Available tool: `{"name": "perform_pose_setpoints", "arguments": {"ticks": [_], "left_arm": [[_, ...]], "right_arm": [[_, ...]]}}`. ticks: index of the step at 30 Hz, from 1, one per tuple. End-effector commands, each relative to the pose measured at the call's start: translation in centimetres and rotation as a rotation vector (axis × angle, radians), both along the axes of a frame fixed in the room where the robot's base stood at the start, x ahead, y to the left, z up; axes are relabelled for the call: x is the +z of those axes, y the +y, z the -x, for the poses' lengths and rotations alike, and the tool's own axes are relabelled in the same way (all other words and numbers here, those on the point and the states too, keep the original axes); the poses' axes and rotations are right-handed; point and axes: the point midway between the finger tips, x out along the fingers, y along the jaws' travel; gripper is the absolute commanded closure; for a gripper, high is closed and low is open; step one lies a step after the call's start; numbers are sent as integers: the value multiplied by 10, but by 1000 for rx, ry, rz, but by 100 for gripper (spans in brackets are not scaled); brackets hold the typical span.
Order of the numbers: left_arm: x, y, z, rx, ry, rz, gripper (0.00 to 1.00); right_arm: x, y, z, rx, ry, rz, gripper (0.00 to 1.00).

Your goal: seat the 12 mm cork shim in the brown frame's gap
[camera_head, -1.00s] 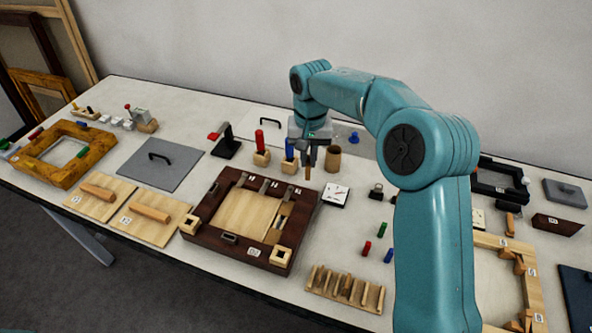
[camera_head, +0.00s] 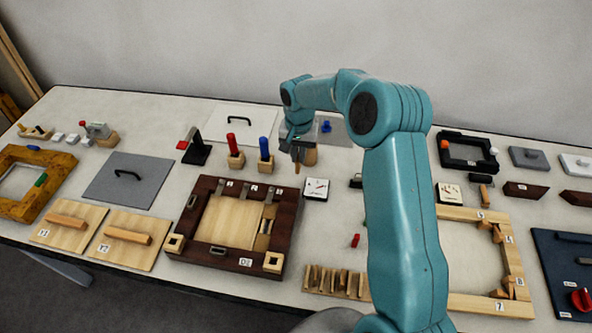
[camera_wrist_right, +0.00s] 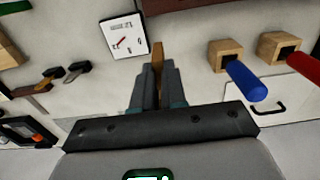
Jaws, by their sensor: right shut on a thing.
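The dark brown frame (camera_head: 210,263) lies on the table around a pale wood panel (camera_head: 231,222). A narrow gap with small wooden pieces in it (camera_head: 262,236) runs along the panel's right side. My right gripper (camera_head: 297,158) is above the table by the frame's far right corner. It is shut on a thin brown strip, which looks like the cork shim (camera_head: 298,168); the strip points down, apart from the frame. In the wrist view the shim (camera_wrist_right: 158,53) sticks out between the fingers (camera_wrist_right: 157,86). I cannot read its thickness. My left gripper is not in view.
A white dial (camera_head: 316,188) lies close to my right gripper. Blocks with a red peg (camera_head: 232,143) and a blue peg (camera_head: 265,148) stand behind the frame. A slotted wooden rack (camera_head: 335,282) lies to the frame's front right. My right arm covers part of the table.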

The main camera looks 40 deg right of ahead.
Motion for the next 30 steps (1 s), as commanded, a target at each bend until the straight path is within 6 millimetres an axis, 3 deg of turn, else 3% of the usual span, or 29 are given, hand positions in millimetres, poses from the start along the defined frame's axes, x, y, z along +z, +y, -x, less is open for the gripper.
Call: {"name": "perform_pose_setpoints", "arguments": {"ticks": [8, 16, 28, 30], "left_arm": [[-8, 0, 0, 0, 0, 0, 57], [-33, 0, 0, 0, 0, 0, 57], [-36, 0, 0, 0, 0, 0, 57], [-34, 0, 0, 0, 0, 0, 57]], "right_arm": [[-29, 0, -3, 1, 1, 1, 100], [-77, 0, -6, 2, -1, 1, 100], [-81, 0, -6, 2, -1, 1, 100], [-79, 0, -5, 2, -1, 1, 69]]}}
